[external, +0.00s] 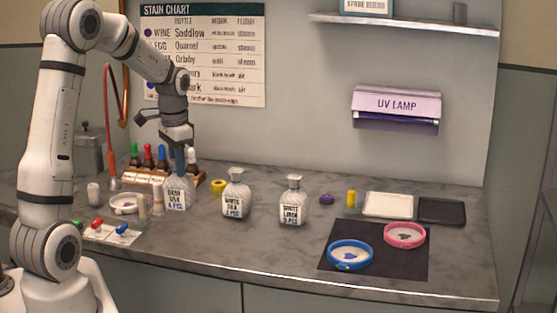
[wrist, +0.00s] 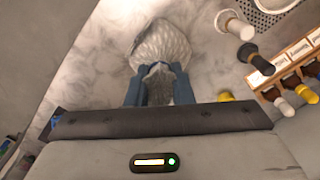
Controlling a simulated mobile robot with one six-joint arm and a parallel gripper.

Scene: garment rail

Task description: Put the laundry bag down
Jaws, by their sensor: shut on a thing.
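A grey-white laundry bag (external: 176,195) with a printed label hangs or stands upright at the left of the counter. My gripper (external: 178,166) is above it, pointing down, with its blue fingers shut on the bag's neck. In the wrist view the bag (wrist: 160,45) bulges beyond my gripper (wrist: 158,78), its gathered neck between the fingers. The bag's base is at about counter level; I cannot tell whether it touches. Two similar labelled bags, one in the middle (external: 236,195) and one to its right (external: 292,203), stand upright on the counter.
A wooden rack of dropper bottles (external: 147,180) stands close behind the held bag. A white dish (external: 124,203) is to its left. A dark mat (external: 375,263) with blue and pink hoops lies at the right. Bare counter (external: 210,235) lies in front of the bags.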

